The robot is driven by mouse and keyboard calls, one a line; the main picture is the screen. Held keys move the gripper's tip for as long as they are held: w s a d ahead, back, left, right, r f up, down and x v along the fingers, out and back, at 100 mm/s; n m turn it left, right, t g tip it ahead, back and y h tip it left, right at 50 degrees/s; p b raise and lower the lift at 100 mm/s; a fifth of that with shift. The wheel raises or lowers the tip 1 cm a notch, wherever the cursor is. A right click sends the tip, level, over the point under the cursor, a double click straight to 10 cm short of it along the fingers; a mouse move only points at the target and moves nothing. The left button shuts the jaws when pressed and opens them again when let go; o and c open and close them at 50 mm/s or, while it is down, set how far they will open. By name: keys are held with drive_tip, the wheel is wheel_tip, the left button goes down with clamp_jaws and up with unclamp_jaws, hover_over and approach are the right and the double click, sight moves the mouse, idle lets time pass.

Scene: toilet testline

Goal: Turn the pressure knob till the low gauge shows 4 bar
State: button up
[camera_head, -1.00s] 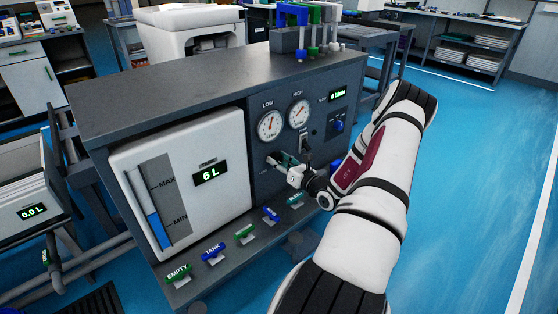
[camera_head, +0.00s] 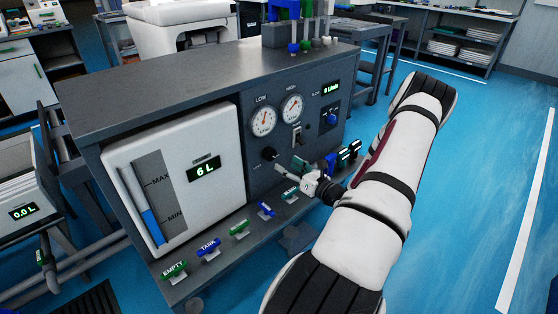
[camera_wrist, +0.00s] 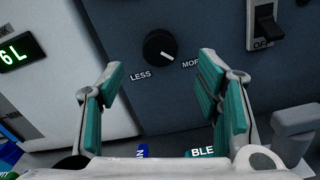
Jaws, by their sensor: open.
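The black pressure knob (camera_head: 269,154) is on the dark panel below the low gauge (camera_head: 263,121). In the wrist view the knob (camera_wrist: 159,46) has a white mark pointing lower right, towards the "MORE" label; "LESS" is at its lower left. The low gauge has a white dial; its reading is too small to tell. My gripper (camera_head: 288,167) is open and empty, a little in front of the panel, below and right of the knob. In the wrist view, the teal-padded fingers of my gripper (camera_wrist: 160,72) are spread, with the knob beyond the gap, untouched.
The high gauge (camera_head: 292,108) and a switch (camera_head: 297,133) are right of the low gauge. A white tank (camera_head: 190,185) reading 6 L stands left. Several labelled valve handles, including the green one (camera_head: 239,228), line the lower ledge. Blue floor is open at right.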

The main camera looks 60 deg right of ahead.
drive_tip(key=shift+v, duration=1.9)
